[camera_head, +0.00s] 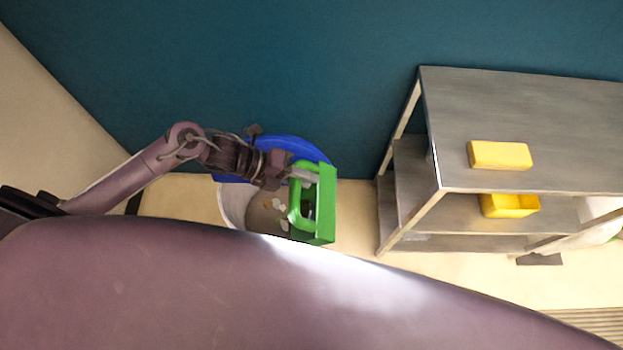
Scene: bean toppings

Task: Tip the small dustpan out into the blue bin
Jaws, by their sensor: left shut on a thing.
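The small dustpan (325,208) is bright green, with a loop handle on its left side. My left gripper (305,176) is shut on the dustpan by its handle. It holds the dustpan tilted over the right part of the blue bin. The blue bin (303,148) stands against the teal wall; its blue lid part shows at the back and its pale round opening shows in front. Some small light scraps (277,205) lie inside the bin. The dustpan's inside is mostly hidden from this view. My right gripper is out of view.
A small dark flat thing (540,259) lies on the floor. My own body hides the foreground.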

